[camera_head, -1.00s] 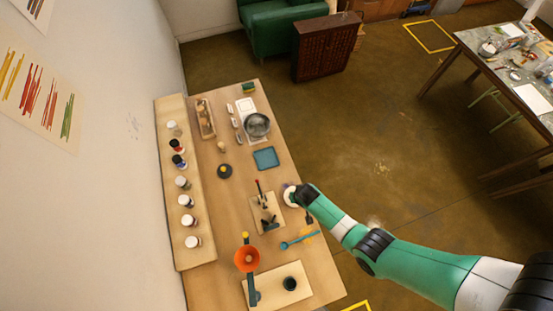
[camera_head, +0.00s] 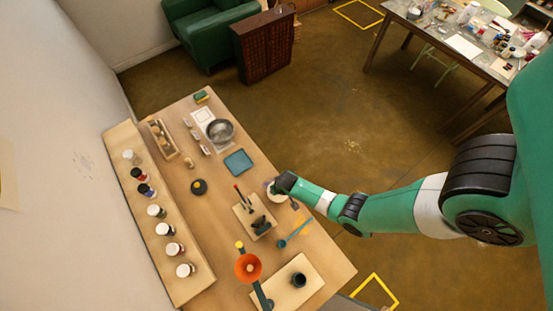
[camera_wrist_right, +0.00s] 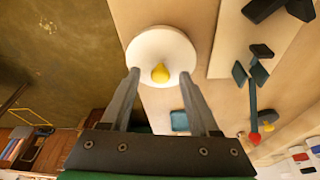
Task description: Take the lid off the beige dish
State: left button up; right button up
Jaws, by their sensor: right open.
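The beige dish with its pale round lid (camera_wrist_right: 172,41) sits on the table, and a yellow knob (camera_wrist_right: 160,73) stands on the lid. In the head view the dish (camera_head: 277,196) is near the table's right edge, partly covered by my right gripper (camera_head: 281,184). In the right wrist view my right gripper (camera_wrist_right: 160,75) is open, with one fingertip on each side of the knob. Nothing is gripped. I cannot tell how far down the fingertips are beside the knob. My left gripper is not in view.
A wooden board (camera_head: 246,207) with dark tools is just left of the dish. A blue brush (camera_head: 295,232) lies in front. A blue tray (camera_head: 239,162) and metal bowl (camera_head: 220,131) stand farther back.

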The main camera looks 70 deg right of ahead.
grip_shut()
dwell(0.3)
jog(key=shift+r+p, duration=0.15)
jog(key=shift+p, duration=0.2)
